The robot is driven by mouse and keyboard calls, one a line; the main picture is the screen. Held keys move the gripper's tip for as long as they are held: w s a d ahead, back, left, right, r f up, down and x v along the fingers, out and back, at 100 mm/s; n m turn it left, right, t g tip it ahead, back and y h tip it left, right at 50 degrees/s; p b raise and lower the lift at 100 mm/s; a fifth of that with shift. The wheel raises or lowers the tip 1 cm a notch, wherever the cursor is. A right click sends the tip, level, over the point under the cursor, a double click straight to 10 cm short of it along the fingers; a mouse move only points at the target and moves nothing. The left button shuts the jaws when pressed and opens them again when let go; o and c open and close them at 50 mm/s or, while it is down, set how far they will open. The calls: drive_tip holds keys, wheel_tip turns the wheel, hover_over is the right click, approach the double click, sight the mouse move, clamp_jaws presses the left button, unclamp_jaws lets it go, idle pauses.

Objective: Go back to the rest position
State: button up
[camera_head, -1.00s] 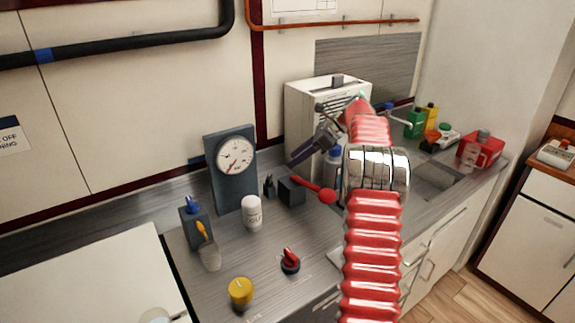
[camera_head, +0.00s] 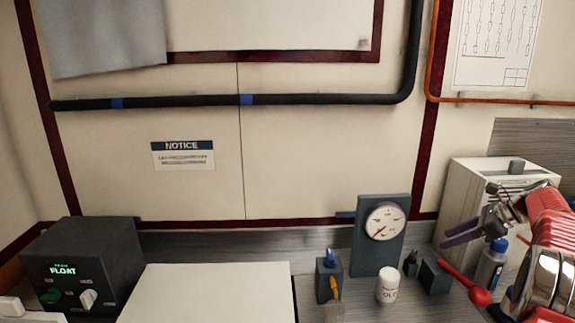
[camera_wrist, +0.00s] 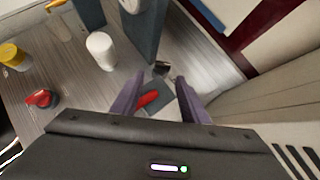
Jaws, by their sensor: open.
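My gripper (camera_head: 456,232) is at the right of the head view, with purple fingers pointing left, in front of a white cabinet. It is open and empty. In the wrist view, its two fingers (camera_wrist: 162,88) stand apart. Between them, beyond the tips, a dark block with a red lever (camera_wrist: 150,98) shows below on the counter. The same lever, with a round red knob (camera_head: 480,297), lies below the gripper in the head view. My red arm is partly cut off by the right edge.
A gauge (camera_head: 386,221) on a dark stand, a white bottle (camera_head: 388,286) and a blue-topped bottle (camera_head: 495,258) stand near the gripper. A white cabinet (camera_head: 460,195) is behind it. A dark FLOAT box (camera_head: 90,268) is at left. A black pipe (camera_head: 320,99) runs along the wall.

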drive_tip(key=s+a+r+n+g+h, duration=0.1)
drive_tip(key=s+a+r+n, duration=0.25)
drive_tip(key=a, duration=0.45)
drive_tip(key=s+a+r+n+h, duration=0.1)
drive_tip(key=s+a+r+n, duration=0.25)
drive_tip(key=a, duration=0.45)
drive_tip(key=s+a+r+n+g+h, duration=0.1)
drive_tip(key=s+a+r+n, duration=0.3)
drive_tip(key=a, duration=0.5)
drive_tip(key=s+a+f+n+h, duration=0.1)
drive_tip(key=s+a+f+n, duration=0.2)
drive_tip(key=s, duration=0.5)
drive_tip(key=s+a+f+n+t+h, duration=0.1)
drive_tip(key=s+a+f+n, duration=0.2)
drive_tip(key=s+n, duration=0.4)
drive_tip(key=s+a+f+n+h, duration=0.1)
drive_tip(key=s+a+n, duration=0.4)
drive_tip(key=s, duration=0.5)
drive_tip(key=shift+a+f, duration=0.35)
drive_tip(key=shift+f, duration=0.55)
